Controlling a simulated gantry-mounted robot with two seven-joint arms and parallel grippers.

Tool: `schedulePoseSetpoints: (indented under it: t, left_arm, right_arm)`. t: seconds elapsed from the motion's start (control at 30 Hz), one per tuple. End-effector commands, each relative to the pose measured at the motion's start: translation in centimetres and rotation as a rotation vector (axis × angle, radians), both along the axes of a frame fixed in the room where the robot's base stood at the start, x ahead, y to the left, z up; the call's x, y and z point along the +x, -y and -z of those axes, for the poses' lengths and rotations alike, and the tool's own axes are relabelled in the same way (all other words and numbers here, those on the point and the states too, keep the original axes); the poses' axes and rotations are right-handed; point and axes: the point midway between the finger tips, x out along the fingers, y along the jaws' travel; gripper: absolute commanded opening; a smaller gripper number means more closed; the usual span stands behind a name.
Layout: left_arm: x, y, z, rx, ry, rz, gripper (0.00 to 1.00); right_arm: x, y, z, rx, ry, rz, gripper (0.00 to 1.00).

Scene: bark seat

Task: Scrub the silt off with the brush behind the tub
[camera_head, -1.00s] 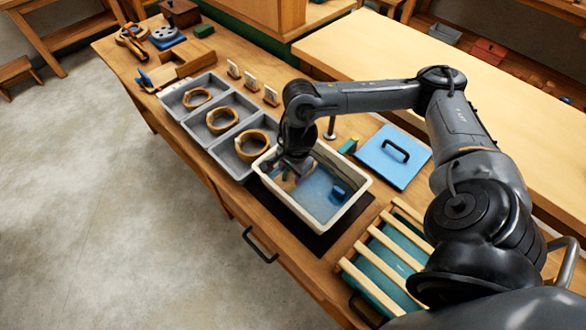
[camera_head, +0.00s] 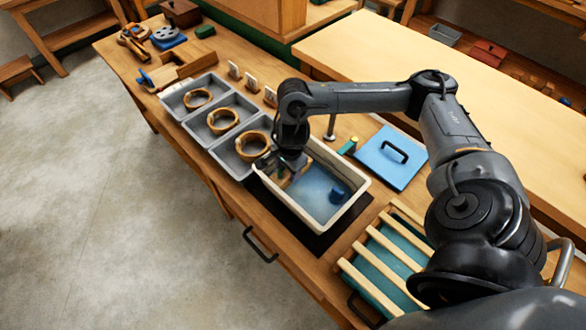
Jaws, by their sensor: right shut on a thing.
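The cream tub (camera_head: 334,222) stands on a dark mat on the bench and holds bluish water. My right gripper (camera_head: 284,176) reaches down into its left end and is shut on a small brownish piece (camera_head: 281,182), mostly hidden by the fingers. Any silt on it is too small to make out. A small dark blue thing (camera_head: 338,193) sits in the water at the tub's right. Behind the tub lies a small green and yellow block-like thing (camera_head: 348,146), perhaps the brush; I cannot tell. My left gripper is not in view.
Three grey trays (camera_head: 213,145), each with a tan ring, stand left of the tub. A blue lid-like board with a black handle (camera_head: 392,157) lies behind right. A slatted wooden rack (camera_head: 371,258) stands front right. A metal post (camera_head: 331,127) stands behind the tub.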

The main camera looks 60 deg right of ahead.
Motion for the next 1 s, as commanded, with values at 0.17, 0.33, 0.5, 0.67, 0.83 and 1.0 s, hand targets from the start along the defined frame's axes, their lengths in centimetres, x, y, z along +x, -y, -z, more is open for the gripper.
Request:
schedulePoseSetpoints:
  t: [0.17,0.33,0.5,0.67,0.83,1.0]
  left_arm:
    - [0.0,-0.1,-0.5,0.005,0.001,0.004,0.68]
    - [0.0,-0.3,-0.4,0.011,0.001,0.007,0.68]
    - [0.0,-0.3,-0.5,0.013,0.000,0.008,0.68]
    - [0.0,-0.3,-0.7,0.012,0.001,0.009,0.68]
    - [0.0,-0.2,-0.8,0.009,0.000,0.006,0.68]
    - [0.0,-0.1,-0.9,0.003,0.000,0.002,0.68]
  right_arm:
    - [1.7,-0.2,-0.3,0.015,0.015,-0.002,0.23]
    - [2.1,-0.1,0.0,0.015,0.015,-0.004,0.23]
    - [1.7,-0.2,-0.1,0.013,0.014,-0.004,0.23]
    - [0.5,-0.5,0.0,0.014,0.011,-0.006,0.11]
    - [-1.0,-1.0,0.1,0.014,0.009,-0.006,0.11]
    - [-1.8,-1.3,0.2,0.015,0.009,-0.005,0.11]
